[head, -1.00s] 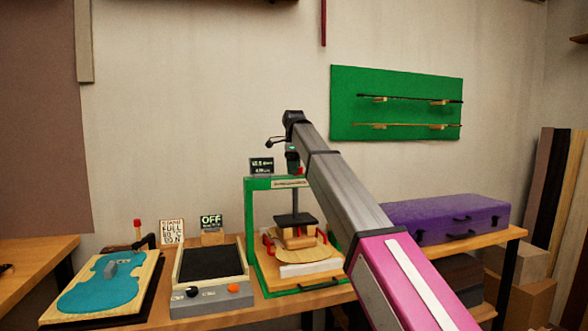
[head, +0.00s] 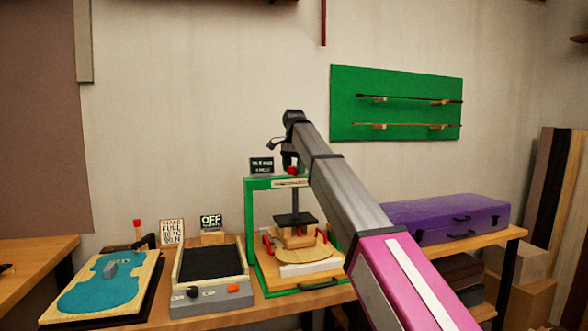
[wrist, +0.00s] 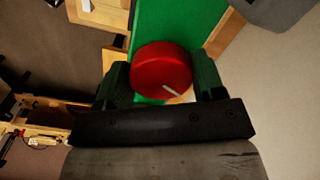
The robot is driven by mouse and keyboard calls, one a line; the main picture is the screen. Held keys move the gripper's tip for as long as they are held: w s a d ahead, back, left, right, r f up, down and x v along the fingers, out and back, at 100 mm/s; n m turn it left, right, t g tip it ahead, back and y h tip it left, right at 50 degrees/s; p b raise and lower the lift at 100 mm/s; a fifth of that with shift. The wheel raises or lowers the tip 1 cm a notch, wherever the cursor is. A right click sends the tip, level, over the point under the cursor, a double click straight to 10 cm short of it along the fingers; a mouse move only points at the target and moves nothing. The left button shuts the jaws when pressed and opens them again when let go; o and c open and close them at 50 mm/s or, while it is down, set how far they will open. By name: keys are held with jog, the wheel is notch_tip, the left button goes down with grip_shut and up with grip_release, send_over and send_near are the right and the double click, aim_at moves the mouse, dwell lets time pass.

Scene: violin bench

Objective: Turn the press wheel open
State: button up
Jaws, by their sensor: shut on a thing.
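The press (head: 250,235) is a green frame on the bench, with a black pressing plate (head: 296,219) on a central rod. The plate sits on or just above a wooden block (head: 298,238); I cannot tell if they touch. The red press wheel (head: 292,171) is on top of the frame, partly hidden by my gripper (head: 291,161). In the wrist view, the round red wheel (wrist: 160,65) with a pale mark is between the two dark fingers of my gripper (wrist: 161,80), which is shut on it.
A small dark display (head: 262,165) stands beside the wheel on the press top. A grey device with a black top (head: 210,262) and a blue violin-shaped piece (head: 100,285) lie left. A purple case (head: 445,215) is right. A green bow board (head: 395,95) hangs behind.

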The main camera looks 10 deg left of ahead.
jog(key=n, duration=0.4)
jog(key=shift+d+n, duration=0.1)
jog(key=shift+n, duration=1.8)
jog(key=o, duration=0.9)
jog(key=shift+d, duration=0.1)
